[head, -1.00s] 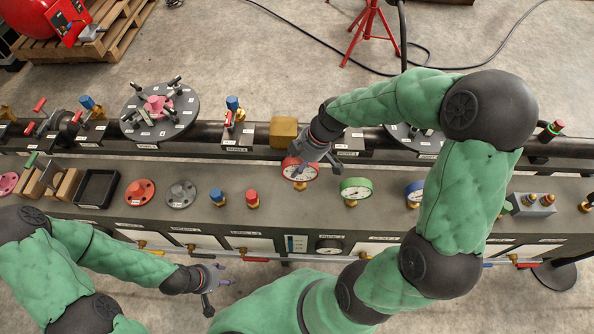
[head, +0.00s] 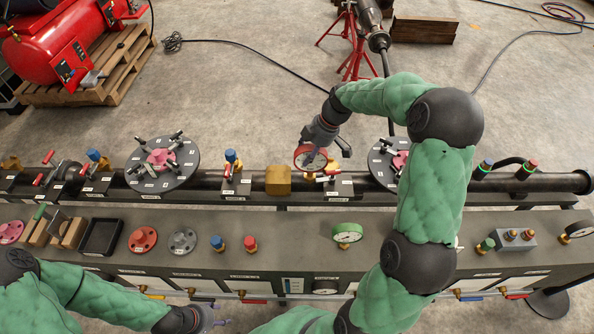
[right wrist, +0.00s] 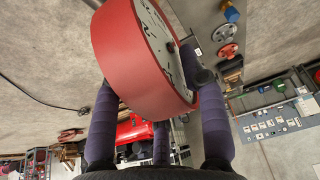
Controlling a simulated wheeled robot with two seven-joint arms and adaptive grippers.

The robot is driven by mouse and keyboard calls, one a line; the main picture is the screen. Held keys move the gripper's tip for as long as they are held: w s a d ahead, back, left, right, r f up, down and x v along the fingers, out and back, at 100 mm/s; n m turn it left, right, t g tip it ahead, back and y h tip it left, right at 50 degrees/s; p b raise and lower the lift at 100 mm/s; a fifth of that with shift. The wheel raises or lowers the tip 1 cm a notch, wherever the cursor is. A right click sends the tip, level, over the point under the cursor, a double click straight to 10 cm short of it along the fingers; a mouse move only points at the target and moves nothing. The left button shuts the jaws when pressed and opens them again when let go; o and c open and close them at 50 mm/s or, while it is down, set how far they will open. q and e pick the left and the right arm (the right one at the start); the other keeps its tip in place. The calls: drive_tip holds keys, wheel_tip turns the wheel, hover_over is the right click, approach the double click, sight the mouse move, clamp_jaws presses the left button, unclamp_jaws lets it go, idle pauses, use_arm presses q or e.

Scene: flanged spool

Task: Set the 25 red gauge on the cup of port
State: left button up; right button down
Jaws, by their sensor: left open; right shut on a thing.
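The red gauge (head: 310,157), a round white dial in a red case, is in my right gripper (head: 327,150). It also shows close up in the right wrist view (right wrist: 140,50), with the fingers shut around its case. No port label is legible. My left gripper (head: 208,318) is open and empty at the bottom edge, partly cut off.
A green gauge (head: 348,233) stands on the front bench. A brass block (head: 278,180) and a blue-topped valve (head: 232,160) sit left of the red gauge on the pipe. A dark flange disc (head: 385,165) is to its right, partly behind my right arm.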

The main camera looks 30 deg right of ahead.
drive_tip(key=w+d+r+p, duration=0.1)
drive_tip(key=w+d+p, duration=0.15)
drive_tip(key=d, duration=0.35)
drive_tip(key=w+d+r+p, duration=0.1)
drive_tip(key=w+d+p, duration=0.15)
drive_tip(key=d, duration=0.45)
use_arm(q)
drive_tip(key=shift+r+b, duration=0.75)
drive_tip(key=shift+r, duration=1.45)
use_arm(e)
wheel_tip(320, 180, down, 6)
drive_tip(key=shift+a+f, duration=0.15)
drive_tip(key=shift+f, duration=0.05)
use_arm(q)
drive_tip(key=shift+f, duration=0.15)
use_arm(e)
drive_tip(key=shift+f, duration=0.15)
use_arm(q)
drive_tip(key=shift+f+b, duration=0.8)
drive_tip(key=shift+b, duration=0.15)
use_arm(e)
drive_tip(key=shift+f, duration=1)
drive_tip(key=c, duration=0.6)
unclamp_jaws()
drive_tip(key=shift+s+f, duration=0.1)
